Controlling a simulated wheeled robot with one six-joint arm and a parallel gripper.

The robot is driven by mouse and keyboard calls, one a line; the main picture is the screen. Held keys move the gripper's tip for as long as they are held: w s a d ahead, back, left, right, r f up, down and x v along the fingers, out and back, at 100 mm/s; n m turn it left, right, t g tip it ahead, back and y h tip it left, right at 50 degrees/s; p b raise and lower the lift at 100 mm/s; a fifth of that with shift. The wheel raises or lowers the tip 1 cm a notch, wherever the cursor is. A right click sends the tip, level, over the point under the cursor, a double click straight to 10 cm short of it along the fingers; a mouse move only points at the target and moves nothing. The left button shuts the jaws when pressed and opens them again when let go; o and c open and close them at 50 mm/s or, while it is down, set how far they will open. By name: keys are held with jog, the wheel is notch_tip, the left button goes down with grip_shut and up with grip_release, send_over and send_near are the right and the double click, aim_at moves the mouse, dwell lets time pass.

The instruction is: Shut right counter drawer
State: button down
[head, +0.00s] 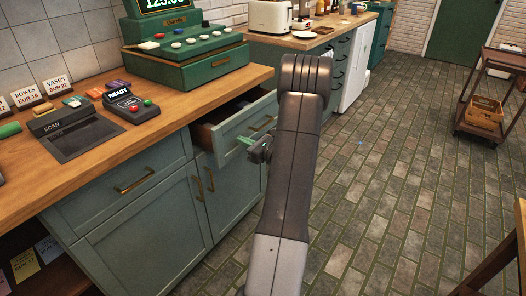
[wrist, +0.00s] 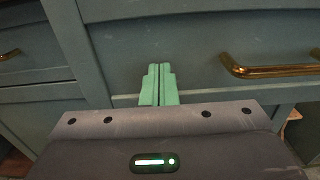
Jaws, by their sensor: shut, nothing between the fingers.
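The right counter drawer (head: 240,128) is a grey-green drawer under the wooden counter, pulled partly out, with its dark inside showing behind the front. My gripper (head: 247,141) is at the left part of this drawer front, its green fingers shut together and empty. In the wrist view the shut fingers (wrist: 158,84) point at the drawer front (wrist: 205,62), left of its brass handle (wrist: 270,68). I cannot tell whether the fingertips touch the front. My arm hides part of the right side of the drawer area in the head view.
The left drawer (head: 130,183) is shut, with cabinet doors (head: 222,195) below. A green cash register (head: 182,50) and a card reader (head: 128,104) stand on the counter (head: 165,118). The tiled floor (head: 390,190) to the right is clear up to a cart (head: 485,95).

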jog(key=b+x, duration=0.1)
jog(key=x, duration=0.9)
jog(key=shift+w+a, duration=0.25)
jog(key=shift+a, duration=0.1)
jog(key=shift+w+a, duration=0.4)
jog(key=shift+a, duration=0.1)
jog(key=shift+w+a+r, duration=0.1)
jog(key=shift+r, duration=0.15)
jog(key=shift+b, duration=0.3)
jog(key=shift+d+f, duration=0.2)
jog(key=shift+d, duration=0.1)
jog(key=v, duration=1.4)
jog(key=shift+a, duration=0.15)
jog(key=shift+a, duration=0.1)
jog(key=x, duration=1.3)
jog(key=shift+a, duration=0.15)
